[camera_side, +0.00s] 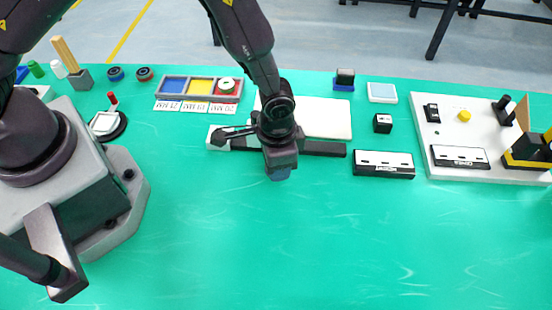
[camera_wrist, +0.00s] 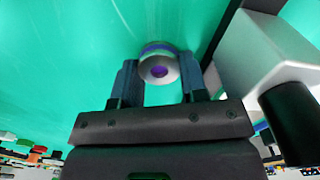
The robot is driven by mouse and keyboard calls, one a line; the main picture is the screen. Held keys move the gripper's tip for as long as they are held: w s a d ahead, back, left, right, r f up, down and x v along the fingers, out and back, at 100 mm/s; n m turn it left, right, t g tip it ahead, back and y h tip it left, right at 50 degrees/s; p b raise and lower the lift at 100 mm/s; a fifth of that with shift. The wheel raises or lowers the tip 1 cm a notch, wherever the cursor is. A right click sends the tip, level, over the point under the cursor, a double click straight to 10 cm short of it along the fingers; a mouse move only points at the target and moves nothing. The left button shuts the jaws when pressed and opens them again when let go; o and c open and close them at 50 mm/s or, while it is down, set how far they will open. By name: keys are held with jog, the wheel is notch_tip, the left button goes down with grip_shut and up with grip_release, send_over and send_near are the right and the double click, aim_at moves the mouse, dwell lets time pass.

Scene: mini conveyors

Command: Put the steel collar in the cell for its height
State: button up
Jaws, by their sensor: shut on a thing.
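My gripper (camera_wrist: 158,80) is shut on the steel collar (camera_wrist: 159,69), a short silver ring with a dark violet-blue centre. It sits between the two blue-grey fingers in the wrist view. In the side view my gripper (camera_side: 280,174) hangs over the green table, just in front of a white-and-black unit, and the collar is hidden there. The tray (camera_side: 241,94) with blue, yellow and red cells is at the back left. The blue and yellow cells look empty. White labels (camera_side: 195,106) stand along its front.
The white-and-black unit (camera_side: 217,137) is right behind my gripper; its pale body (camera_wrist: 265,50) is close on the right in the wrist view. A black labelled block (camera_side: 383,172) and a white board (camera_side: 425,130) stand to the right. The front table is clear.

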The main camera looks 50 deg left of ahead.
jog(key=shift+s+a+f, duration=0.15)
jog(key=shift+f, duration=0.45)
jog(key=o, duration=0.7)
jog(key=shift+a, duration=0.15)
jog(key=shift+o, duration=0.2)
notch_tip(320, 180, up, 14)
jog(key=shift+d+f, duration=0.2)
jog(key=shift+f, duration=0.05)
jog(key=s+a+r+n+t, duration=0.25)
jog(key=a+r, duration=0.35)
jog(key=r, duration=0.3)
jog(key=s+a+r+n+t, duration=0.1)
jog(key=s+a+r, duration=0.2)
jog(key=a+r, duration=0.5)
jog(key=s+a+r+n+t, duration=0.1)
jog(key=s+a+r+t, duration=0.1)
jog(key=s+r, duration=0.3)
jog(key=shift+s+a+r+n, duration=0.15)
jog(key=shift+s+a+n, duration=0.25)
jog(key=shift+s, duration=0.5)
jog(key=o, duration=0.4)
jog(key=shift+s+a, duration=0.15)
jog(key=shift+s, duration=0.25)
